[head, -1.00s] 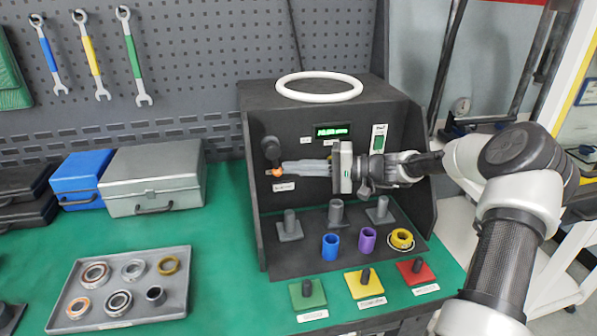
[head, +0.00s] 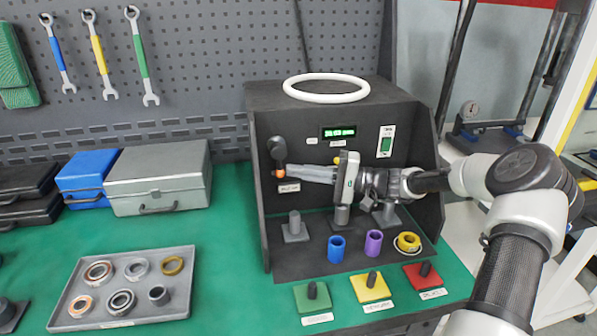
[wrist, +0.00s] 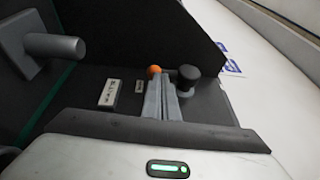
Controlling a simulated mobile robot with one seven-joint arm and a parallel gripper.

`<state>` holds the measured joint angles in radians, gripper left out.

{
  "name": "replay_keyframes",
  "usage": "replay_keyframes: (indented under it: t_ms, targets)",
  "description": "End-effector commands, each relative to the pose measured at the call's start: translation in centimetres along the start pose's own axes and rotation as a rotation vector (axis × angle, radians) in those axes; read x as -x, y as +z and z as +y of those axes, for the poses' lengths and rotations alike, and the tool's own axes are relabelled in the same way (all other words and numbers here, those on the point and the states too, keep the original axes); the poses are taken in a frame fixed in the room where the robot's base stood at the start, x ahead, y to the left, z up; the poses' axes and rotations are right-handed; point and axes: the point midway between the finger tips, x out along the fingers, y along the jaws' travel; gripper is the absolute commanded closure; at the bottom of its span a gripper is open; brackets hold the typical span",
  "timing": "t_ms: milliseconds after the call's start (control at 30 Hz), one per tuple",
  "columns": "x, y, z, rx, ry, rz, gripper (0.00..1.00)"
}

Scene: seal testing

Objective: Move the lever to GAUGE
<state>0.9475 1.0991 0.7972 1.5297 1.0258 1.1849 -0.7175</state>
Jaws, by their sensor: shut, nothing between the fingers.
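The lever has a round black hub (head: 277,148) on the left of the dark test box's back panel. Its orange ball end (head: 279,173) points down, just above a small white label (head: 288,188) whose text is too small to read for sure. My gripper (head: 288,170) reaches in from the right. Its fingers are shut and empty, with their tips beside the orange ball, touching or nearly so. In the wrist view, the orange ball (wrist: 153,72) shows just past the left side of my fingertips (wrist: 164,76), and the black hub (wrist: 187,78) is to their right.
A green display (head: 338,132) and a switch (head: 386,141) sit on the panel. A white ring (head: 326,88) lies on top. The box's side walls bound the space.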

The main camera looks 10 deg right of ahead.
Motion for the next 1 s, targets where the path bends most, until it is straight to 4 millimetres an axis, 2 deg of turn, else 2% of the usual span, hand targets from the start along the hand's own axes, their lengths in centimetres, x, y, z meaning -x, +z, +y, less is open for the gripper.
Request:
replay_keyframes:
  t_ms: [300,500,867,1000]
  targets:
    - [5.0,-0.1,-0.1,0.001,0.000,0.004,1.00]
    - [7.0,-0.1,-0.1,0.000,0.000,0.002,1.00]
    - [7.3,0.0,0.0,0.000,0.001,0.001,1.00]
    - [6.2,1.0,0.2,-0.010,0.058,-0.033,1.00]
